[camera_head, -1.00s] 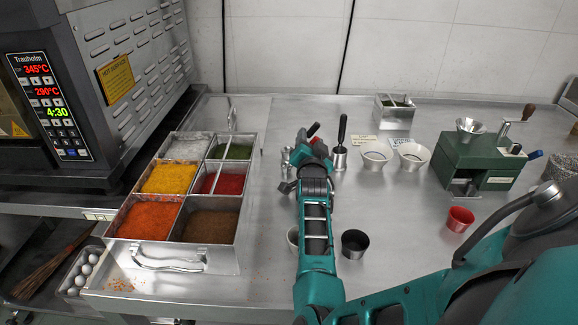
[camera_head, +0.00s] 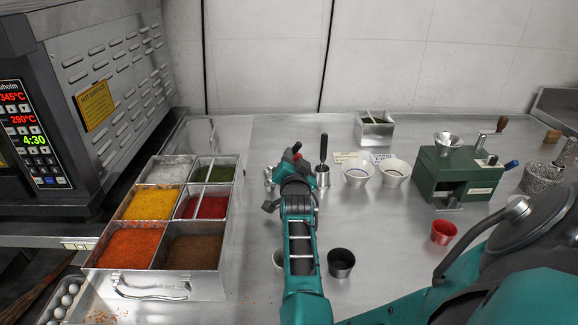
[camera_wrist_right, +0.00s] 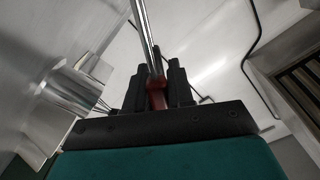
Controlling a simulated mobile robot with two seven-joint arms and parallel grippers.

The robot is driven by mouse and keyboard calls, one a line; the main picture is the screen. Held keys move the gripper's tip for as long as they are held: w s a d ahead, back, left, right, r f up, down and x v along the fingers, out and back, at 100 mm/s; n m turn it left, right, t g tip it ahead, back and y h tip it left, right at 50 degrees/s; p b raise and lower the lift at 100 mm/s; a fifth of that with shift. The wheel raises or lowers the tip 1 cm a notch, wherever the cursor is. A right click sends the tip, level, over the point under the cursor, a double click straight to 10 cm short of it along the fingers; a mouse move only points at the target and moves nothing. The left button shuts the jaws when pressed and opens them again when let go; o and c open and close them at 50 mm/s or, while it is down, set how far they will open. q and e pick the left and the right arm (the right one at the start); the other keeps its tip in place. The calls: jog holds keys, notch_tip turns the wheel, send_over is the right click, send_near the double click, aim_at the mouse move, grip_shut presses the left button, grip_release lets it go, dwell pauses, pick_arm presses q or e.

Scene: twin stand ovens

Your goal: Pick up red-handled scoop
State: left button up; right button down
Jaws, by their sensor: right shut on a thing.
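My right gripper (camera_head: 292,160) is over the steel counter, near the middle of the head view. In the right wrist view its two black fingers (camera_wrist_right: 158,88) are shut on the red handle (camera_wrist_right: 157,96) of the scoop. A thin metal shaft (camera_wrist_right: 145,35) runs up from the handle in that view. In the head view only a small red piece of the scoop (camera_head: 297,147) shows above my wrist; the rest is hidden. I cannot tell how high the scoop is above the counter. My left gripper is not in view.
Metal cups (camera_head: 322,177) stand close by, one beside a black upright handle (camera_head: 323,148). A spice bin (camera_head: 207,279) is at left. A dark cup (camera_head: 341,263), white bowls (camera_head: 358,173), a green grinder (camera_head: 455,178) and a red cup (camera_head: 443,232) stand at right.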

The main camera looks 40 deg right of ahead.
notch_tip(320, 180, up, 19)
jog(key=p, duration=0.2)
jog(key=shift+r, duration=0.15)
dwell(0.8)
